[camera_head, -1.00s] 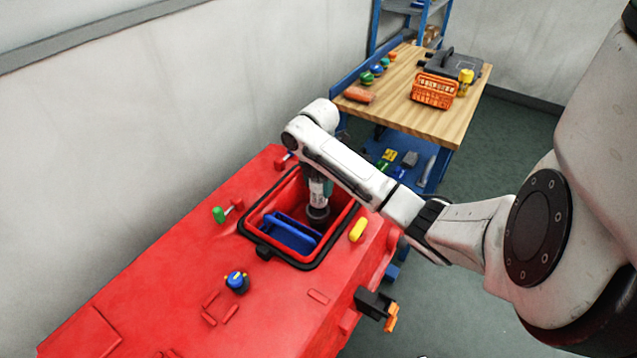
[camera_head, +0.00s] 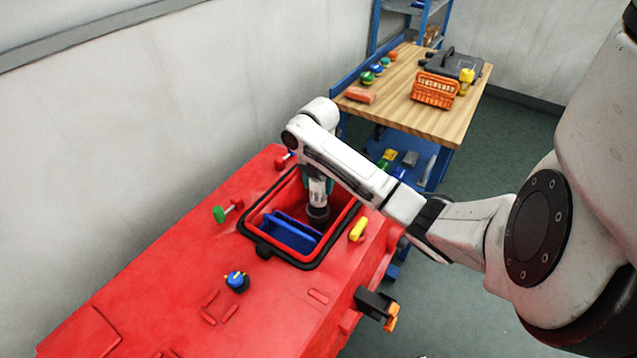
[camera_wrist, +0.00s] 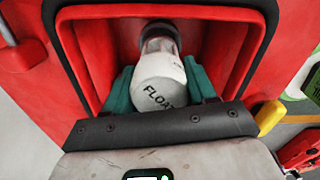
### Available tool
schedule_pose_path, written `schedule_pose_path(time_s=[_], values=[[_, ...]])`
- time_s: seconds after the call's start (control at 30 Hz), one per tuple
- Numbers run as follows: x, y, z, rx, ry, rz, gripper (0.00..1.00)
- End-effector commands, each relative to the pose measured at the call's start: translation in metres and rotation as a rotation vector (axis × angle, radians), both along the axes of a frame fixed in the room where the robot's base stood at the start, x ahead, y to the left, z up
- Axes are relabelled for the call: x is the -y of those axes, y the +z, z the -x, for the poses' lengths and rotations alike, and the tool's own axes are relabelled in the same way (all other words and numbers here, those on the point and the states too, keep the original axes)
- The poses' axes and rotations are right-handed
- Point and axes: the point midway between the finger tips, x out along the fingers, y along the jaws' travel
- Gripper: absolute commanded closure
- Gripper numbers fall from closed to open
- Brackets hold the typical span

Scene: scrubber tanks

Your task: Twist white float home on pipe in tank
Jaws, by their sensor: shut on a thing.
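The white float (camera_wrist: 160,94), marked "FLOAT", is inside the tank in the wrist view, between the two green fingers of my gripper (camera_wrist: 161,90). The gripper is shut on it. A clear and dark part (camera_wrist: 160,40) shows at the float's far end; the pipe itself cannot be made out. In the head view my gripper (camera_head: 317,190) reaches down into the red tank opening (camera_head: 262,206), and a dark round part (camera_head: 318,213) shows below it. The tank's red inner wall (camera_wrist: 217,50) surrounds the float.
A black rim (camera_head: 300,266) edges the opening. A wooden-topped cart (camera_head: 420,110) stands behind.

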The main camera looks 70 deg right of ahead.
Motion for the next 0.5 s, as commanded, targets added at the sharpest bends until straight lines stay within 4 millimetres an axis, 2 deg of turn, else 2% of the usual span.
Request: schedule_pose_path(time_s=[0.17, 0.5], values=[[0.0004, -0.0003, -0.0003, 0.0, 0.136, 0.001, 0.8], [0.0004, -0.0004, -0.0005, 0.0, 0.187, 0.002, 0.8]])
